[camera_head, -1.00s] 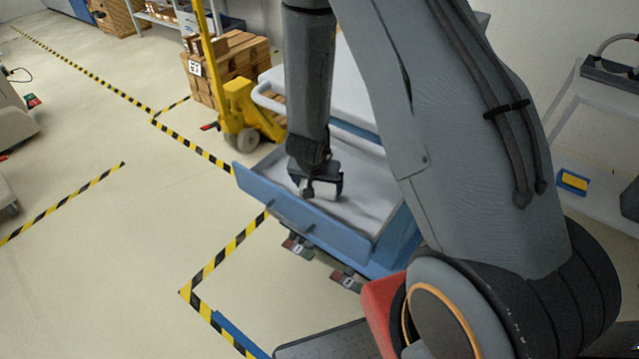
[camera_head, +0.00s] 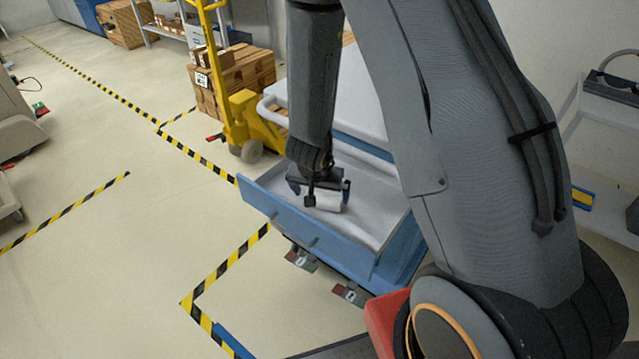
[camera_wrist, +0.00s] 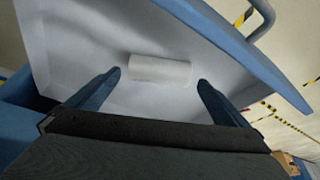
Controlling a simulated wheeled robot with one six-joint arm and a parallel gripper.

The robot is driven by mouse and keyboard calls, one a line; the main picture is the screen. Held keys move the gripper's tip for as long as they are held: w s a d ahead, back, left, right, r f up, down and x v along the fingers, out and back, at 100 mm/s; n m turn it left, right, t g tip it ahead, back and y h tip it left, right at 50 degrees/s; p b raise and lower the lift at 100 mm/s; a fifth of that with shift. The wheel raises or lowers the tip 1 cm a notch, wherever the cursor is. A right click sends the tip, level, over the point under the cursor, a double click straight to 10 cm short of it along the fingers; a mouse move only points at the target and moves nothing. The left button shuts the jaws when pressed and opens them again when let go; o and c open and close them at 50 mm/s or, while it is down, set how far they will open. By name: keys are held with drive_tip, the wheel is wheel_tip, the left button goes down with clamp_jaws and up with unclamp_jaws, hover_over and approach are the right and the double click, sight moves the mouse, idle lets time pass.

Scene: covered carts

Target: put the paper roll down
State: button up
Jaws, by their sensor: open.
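The white paper roll (camera_wrist: 160,70) lies on its side on the pale grey floor of the blue cart's open tray, in the wrist view. In the head view the roll (camera_head: 328,200) shows just below my gripper, partly hidden by it. My gripper (camera_wrist: 159,80) is open, with one blue finger near each end of the roll and a gap on both sides. The gripper (camera_head: 322,190) hangs over the tray. The cart (camera_head: 310,228) has a raised blue front edge.
A yellow pallet jack (camera_head: 243,115) and stacked wooden crates (camera_head: 250,72) stand behind the cart. Yellow-black tape (camera_head: 235,255) marks the floor. A white rack (camera_head: 600,120) stands at the right. The floor at the left is largely clear.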

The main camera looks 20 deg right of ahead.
drive_tip(key=s+a+r+n+y+p, duration=0.1)
drive_tip(key=s+a+r+n+y, duration=0.15)
drive_tip(key=r, duration=0.55)
drive_tip(key=s+a+r+n+y+p, duration=0.15)
drive_tip(key=s+r, duration=0.25)
drive_tip(key=r, duration=0.5)
drive_tip(key=s+d+r+n+g+h, duration=0.1)
drive_tip(key=s+d+r, duration=0.3)
drive_tip(key=s, duration=0.6)
drive_tip(key=shift+d+r+n+g+h, duration=0.3)
drive_tip(key=shift+r+n+g, duration=0.4)
drive_tip(key=shift+g, duration=0.1)
